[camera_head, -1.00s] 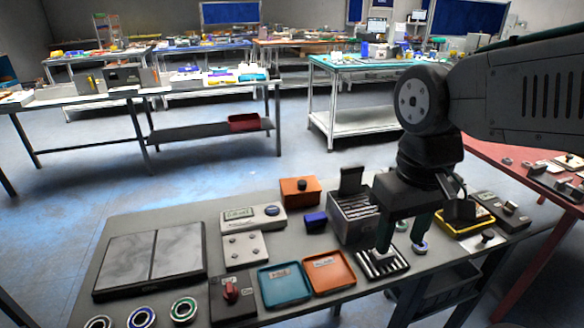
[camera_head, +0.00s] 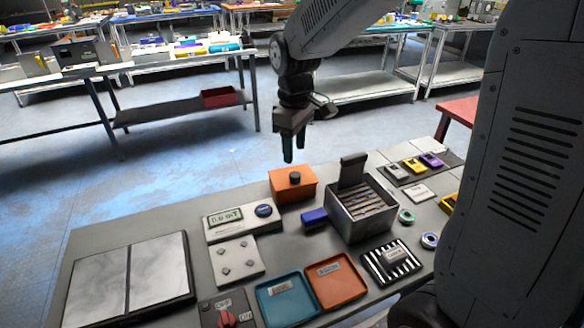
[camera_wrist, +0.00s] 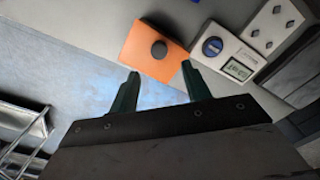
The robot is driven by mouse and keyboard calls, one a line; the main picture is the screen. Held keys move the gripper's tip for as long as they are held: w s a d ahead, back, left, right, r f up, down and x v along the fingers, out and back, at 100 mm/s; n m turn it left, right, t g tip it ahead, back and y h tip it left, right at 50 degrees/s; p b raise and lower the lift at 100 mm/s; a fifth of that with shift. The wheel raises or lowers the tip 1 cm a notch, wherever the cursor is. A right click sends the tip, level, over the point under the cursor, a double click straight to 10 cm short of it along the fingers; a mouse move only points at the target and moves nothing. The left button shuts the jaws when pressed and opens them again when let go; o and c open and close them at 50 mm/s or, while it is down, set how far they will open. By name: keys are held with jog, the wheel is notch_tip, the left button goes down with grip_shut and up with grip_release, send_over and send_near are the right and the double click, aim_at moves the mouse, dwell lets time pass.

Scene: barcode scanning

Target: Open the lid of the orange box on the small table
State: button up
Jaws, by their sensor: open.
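The orange box (camera_head: 292,186) sits at the back edge of the small grey table (camera_head: 150,218). Its lid is shut and has a dark round knob (camera_head: 295,177) on top. My gripper (camera_head: 293,158) points down with its green fingers, open and empty, above and a little behind the box. In the wrist view the box (camera_wrist: 140,50) lies just beyond my fingertips (camera_wrist: 160,72), and its knob (camera_wrist: 159,49) is roughly in line with the gap between them. Nothing is touching the box.
A scale with a display (camera_head: 242,221) stands left of the box. A blue block (camera_head: 314,217) and a grey metal bin with raised lid (camera_head: 362,210) stand to the right. Teal (camera_head: 286,299) and orange (camera_head: 337,279) trays lie in front.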

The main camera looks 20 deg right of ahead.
aim_at(295, 174)
notch_tip(295, 174, down, 8)
jog(key=shift+d+r, duration=0.1)
jog(key=shift+r, duration=0.05)
dwell(0.3)
grip_shut()
